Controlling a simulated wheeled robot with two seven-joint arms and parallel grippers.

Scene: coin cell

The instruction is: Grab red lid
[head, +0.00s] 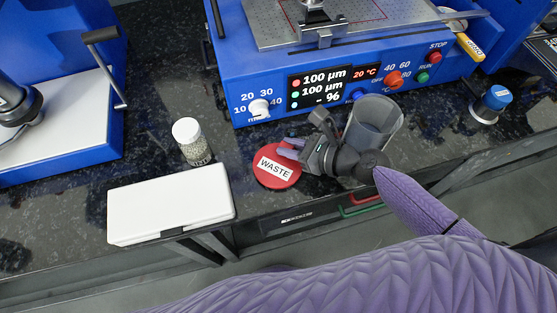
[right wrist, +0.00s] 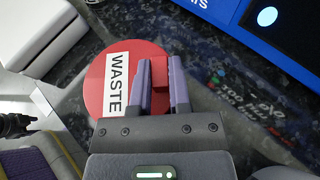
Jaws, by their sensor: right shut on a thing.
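The red lid (head: 268,178) is a flat round disc with a white label reading WASTE, seen on the dark counter near its front edge. My right gripper (head: 290,148) reaches it from the right. In the right wrist view the two purple fingers (right wrist: 160,82) are shut on a red raised part of the lid (right wrist: 98,92), beside the label. I cannot tell whether the lid touches the counter. A clear grey cup (head: 378,118) stands behind my right wrist and is partly hidden by it. My left gripper is not in view.
A white box (head: 170,205) lies left of the lid at the counter's front edge. A small jar with a white cap (head: 188,130) stands behind the box. A blue machine (head: 260,80) with a display stands behind the lid. A blue-capped bottle (head: 494,98) stands at right.

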